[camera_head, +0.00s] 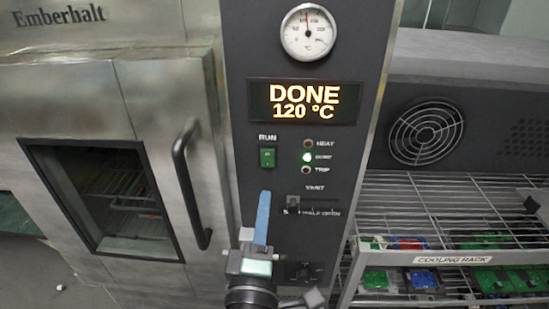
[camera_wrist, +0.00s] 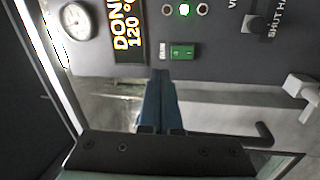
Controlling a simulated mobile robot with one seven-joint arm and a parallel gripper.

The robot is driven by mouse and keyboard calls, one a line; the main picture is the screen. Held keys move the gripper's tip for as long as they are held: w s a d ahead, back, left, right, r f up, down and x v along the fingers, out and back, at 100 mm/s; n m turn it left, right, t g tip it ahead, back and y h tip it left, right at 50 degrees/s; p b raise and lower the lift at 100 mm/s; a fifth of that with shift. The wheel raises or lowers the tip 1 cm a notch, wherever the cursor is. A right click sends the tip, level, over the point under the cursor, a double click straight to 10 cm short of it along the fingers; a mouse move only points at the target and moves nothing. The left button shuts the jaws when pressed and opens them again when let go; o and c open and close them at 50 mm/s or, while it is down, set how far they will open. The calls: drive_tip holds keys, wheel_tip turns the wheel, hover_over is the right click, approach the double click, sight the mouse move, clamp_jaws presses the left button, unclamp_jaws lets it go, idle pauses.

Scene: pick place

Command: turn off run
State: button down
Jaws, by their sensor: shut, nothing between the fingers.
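The RUN switch (camera_head: 267,157) is a small green rocker on the dark control panel, under the word RUN. It also shows in the wrist view (camera_wrist: 182,51), just ahead of the fingertips. My gripper (camera_head: 263,196) is below the switch in the head view, its blue fingers pointing up toward it. In the wrist view the fingers (camera_wrist: 160,76) are together with nothing between them. A small gap seems to lie between fingertips and switch; contact cannot be made out. The display (camera_head: 304,102) reads DONE 120 °C. The middle lamp (camera_head: 307,157) glows green.
The oven door (camera_head: 98,200) with a dark handle (camera_head: 186,185) is left of the panel. A dial gauge (camera_head: 308,33) sits above, a VENT slider (camera_head: 293,205) below right. A cooling rack (camera_head: 455,259) with several circuit boards stands at right.

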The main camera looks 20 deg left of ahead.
drive_tip(key=f, duration=0.1)
drive_tip(key=s+f+n, duration=0.1)
drive_tip(key=a+f, duration=0.1)
drive_tip(key=shift+s+n+g+y, duration=0.15)
drive_tip(key=shift+n+g+y, duration=0.15)
drive_tip(key=shift+n+g, duration=0.1)
drive_tip(key=p, duration=0.3)
approach(265, 154)
drive_tip(key=x, duration=0.7)
idle(0.4)
